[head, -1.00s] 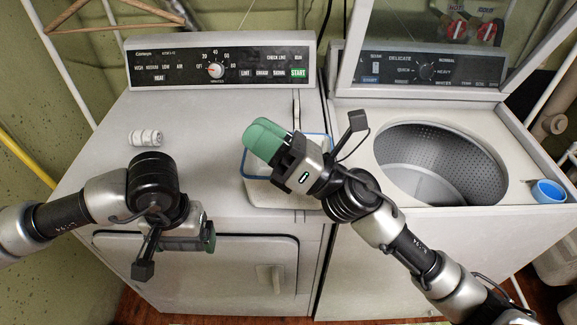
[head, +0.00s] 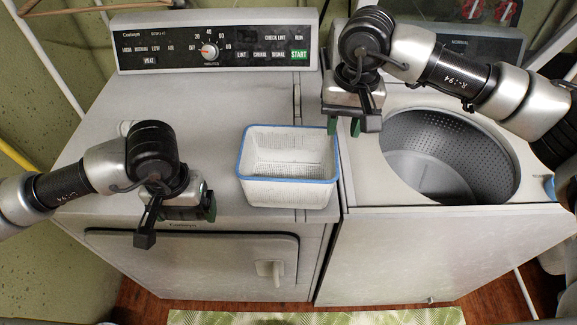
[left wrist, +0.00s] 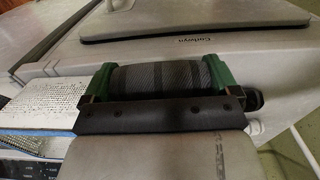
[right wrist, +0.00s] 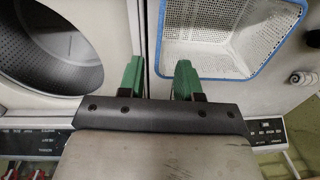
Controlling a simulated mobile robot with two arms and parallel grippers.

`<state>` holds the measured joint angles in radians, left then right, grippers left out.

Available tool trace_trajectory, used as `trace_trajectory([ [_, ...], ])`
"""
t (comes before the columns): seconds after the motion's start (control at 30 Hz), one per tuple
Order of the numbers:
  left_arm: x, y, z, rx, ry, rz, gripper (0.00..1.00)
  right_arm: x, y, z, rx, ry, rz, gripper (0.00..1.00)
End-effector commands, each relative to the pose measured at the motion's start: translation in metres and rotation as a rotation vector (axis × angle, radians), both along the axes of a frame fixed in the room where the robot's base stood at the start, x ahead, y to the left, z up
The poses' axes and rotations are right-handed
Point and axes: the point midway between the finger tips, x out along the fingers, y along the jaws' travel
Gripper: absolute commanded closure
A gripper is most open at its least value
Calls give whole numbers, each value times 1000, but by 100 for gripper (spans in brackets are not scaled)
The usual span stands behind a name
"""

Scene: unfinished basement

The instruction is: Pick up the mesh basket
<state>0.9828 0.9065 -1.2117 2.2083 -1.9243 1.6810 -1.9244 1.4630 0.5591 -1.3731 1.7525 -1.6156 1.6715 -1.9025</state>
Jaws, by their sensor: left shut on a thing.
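The white mesh basket (head: 290,192) with a blue rim stands upright on the right front part of the dryer top, empty inside. It also shows in the left wrist view (left wrist: 45,100) and the right wrist view (right wrist: 215,55). My right gripper (head: 344,127) is open and empty, just right of the basket's back right corner. In the right wrist view its fingers (right wrist: 158,80) are apart, with one close to the blue rim; I cannot tell whether it touches. My left gripper (head: 190,212) is shut on a grey striped cloth roll (left wrist: 160,78) at the dryer's front edge, left of the basket.
The washer's open tub (head: 450,150) is right of the basket. A small white roll (right wrist: 303,78) lies on the dryer top, partly hidden behind my left arm in the head view. The dryer's control panel (head: 215,42) rises at the back. The dryer top behind the basket is clear.

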Motion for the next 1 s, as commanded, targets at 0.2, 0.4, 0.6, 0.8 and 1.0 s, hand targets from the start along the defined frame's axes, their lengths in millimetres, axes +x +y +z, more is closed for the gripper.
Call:
trace_trajectory([
  [0.2, 0, 0, 16, 0, 0, 0, 41, 0, -1, -31, -13, 4, 1, 66],
  [0.4, 0, 0, 24, 0, 0, 0, 41, 1, 2, -59, -10, 0, 2, 66],
  [0.6, 0, 0, 35, 0, -1, 0, 41, 2, 4, -73, -9, 2, 1, 66],
  [0.8, 0, 0, 50, 0, 0, 0, 41, 5, 7, -104, -9, 4, 0, 66],
  [1.0, 0, 0, 52, 0, 0, 0, 41, 6, 7, -117, -8, -1, 0, 66],
])
